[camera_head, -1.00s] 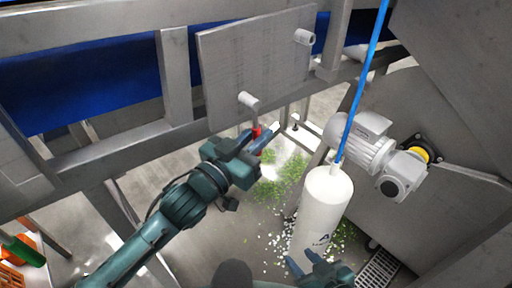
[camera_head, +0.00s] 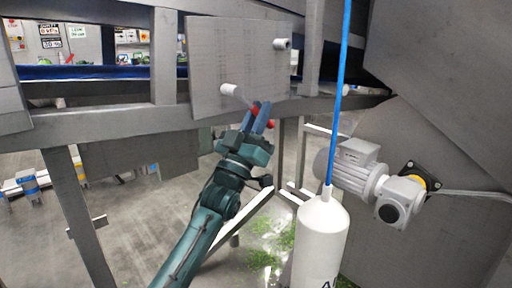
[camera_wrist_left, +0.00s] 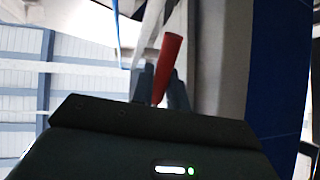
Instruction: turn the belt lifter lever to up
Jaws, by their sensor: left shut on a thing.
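The lever has a pale round hub (camera_head: 229,89) on a flat grey plate (camera_head: 210,60), and its thin arm slants down to the right to a red grip (camera_head: 271,124). My left gripper (camera_head: 262,108) is shut on the red grip, its fingers partly covering it. In the left wrist view the red grip (camera_wrist_left: 170,58) stands up between the two fingers (camera_wrist_left: 160,84). My right gripper is not in view.
A second pale stub (camera_head: 282,44) sticks out at the plate's upper right. A white canister (camera_head: 320,240) with a blue hose (camera_head: 338,100) and a grey motor (camera_head: 360,172) stand at the right. Grey frame beams surround the plate.

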